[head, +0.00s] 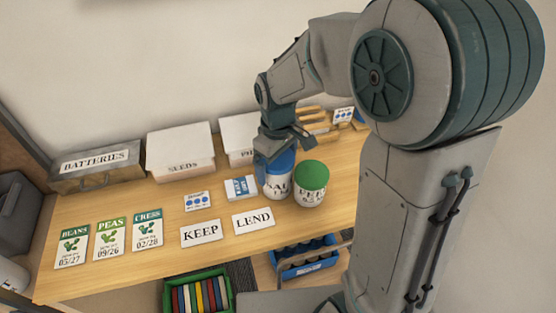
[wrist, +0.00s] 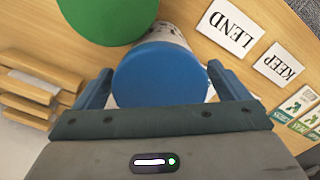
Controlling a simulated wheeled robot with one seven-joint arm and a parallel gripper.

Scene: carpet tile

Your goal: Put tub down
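The blue-lidded tub (head: 279,181) is at the right part of the wooden table, upright, with a white labelled body. Its blue lid (wrist: 160,74) fills the middle of the wrist view. My gripper (head: 279,158) is over it from above, with one finger (wrist: 97,88) at each side of the lid. The fingertips sit close against the lid's edges, and the gripper looks shut on the tub. The tub's base seems at table level, but I cannot tell whether it bears on the wood.
A green-lidded tub (head: 311,184) stands right beside it. KEEP (head: 201,233) and LEND (head: 253,218) cards lie in front. A wooden rack (wrist: 35,95) and white bins (head: 181,153) are behind. Bare wood shows around the cards.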

